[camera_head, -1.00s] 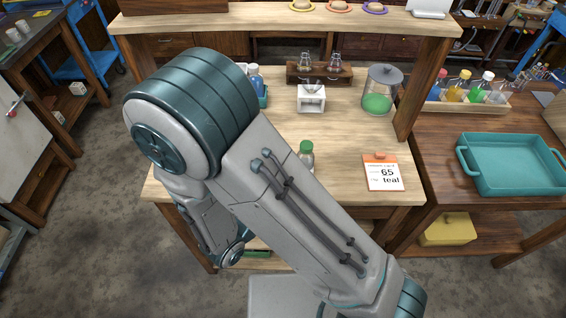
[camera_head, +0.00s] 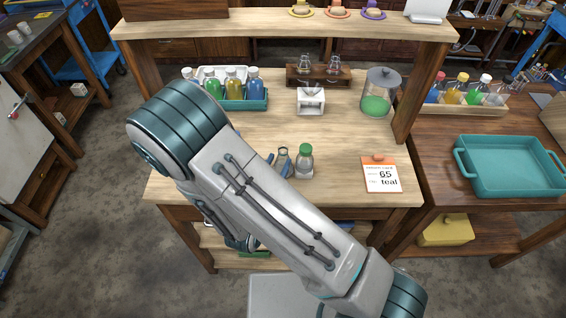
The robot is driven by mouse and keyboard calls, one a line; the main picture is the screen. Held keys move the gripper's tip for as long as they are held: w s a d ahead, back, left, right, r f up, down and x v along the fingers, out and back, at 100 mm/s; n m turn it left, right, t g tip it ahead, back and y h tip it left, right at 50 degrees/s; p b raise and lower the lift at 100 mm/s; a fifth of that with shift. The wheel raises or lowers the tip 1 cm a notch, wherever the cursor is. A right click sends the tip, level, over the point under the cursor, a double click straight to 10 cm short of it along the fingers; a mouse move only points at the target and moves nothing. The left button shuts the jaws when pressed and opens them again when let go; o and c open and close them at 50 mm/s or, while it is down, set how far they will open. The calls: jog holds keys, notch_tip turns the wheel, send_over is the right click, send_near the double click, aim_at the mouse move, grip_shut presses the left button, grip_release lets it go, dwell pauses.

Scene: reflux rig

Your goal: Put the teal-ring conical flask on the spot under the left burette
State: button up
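No burette or spot under one can be made out. Two small clear glass flasks (camera_head: 304,64) (camera_head: 333,66) stand in a dark wooden rack at the back of the table; no teal ring can be told on them. A small clear glass vessel (camera_head: 283,160) with a dark top stands beside a green-capped bottle (camera_head: 305,160), partly behind my arm; its ring colour is too small to tell. My arm crosses the front left of the table, and my gripper is hidden behind it.
A teal tray (camera_head: 262,104) of coloured bottles stands back left. A white stand (camera_head: 311,101) and a lidded jar of green contents (camera_head: 378,95) stand further right. An empty teal tub (camera_head: 510,166) is on the right side table. The table's middle is mostly clear.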

aim_at(281, 156)
jog(key=p+x, duration=0.1)
jog(key=x, duration=0.3)
jog(key=shift+w+f, duration=0.15)
jog(key=shift+w, duration=0.15)
jog(key=shift+c, duration=0.3)
grip_shut()
